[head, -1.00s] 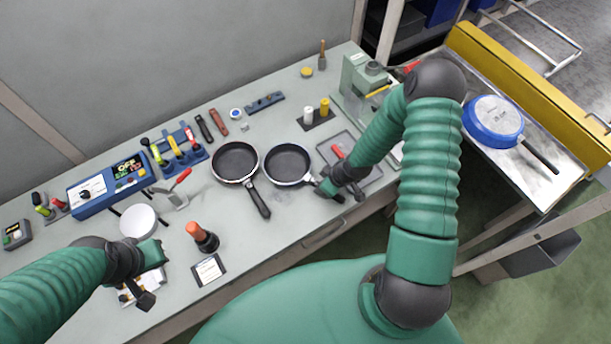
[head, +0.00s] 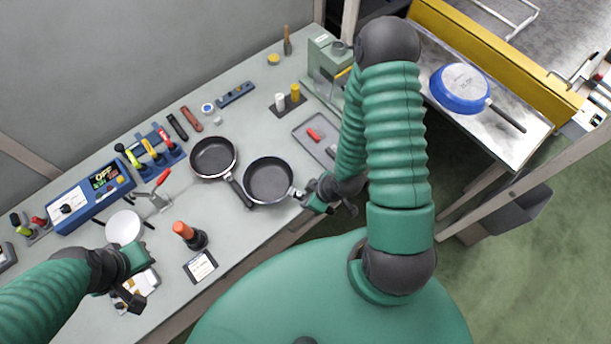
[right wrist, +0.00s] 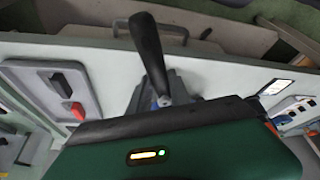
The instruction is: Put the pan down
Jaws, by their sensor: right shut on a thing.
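A black frying pan (head: 268,179) is at the front middle of the workbench, open side up, its handle pointing right. My right gripper (head: 311,194) is shut on that handle; the dark handle (right wrist: 148,50) also shows in the right wrist view. I cannot tell whether the pan touches the bench or hangs just above it. A second black pan (head: 212,157) lies behind and left of it, its handle close to the held pan's rim. My left gripper (head: 136,279) looks open and empty over the bench's left part.
A grey tray (head: 300,127) with a red-handled tool lies behind my right forearm. A blue pan (head: 460,86) lies upside down on the metal side table (head: 515,108).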

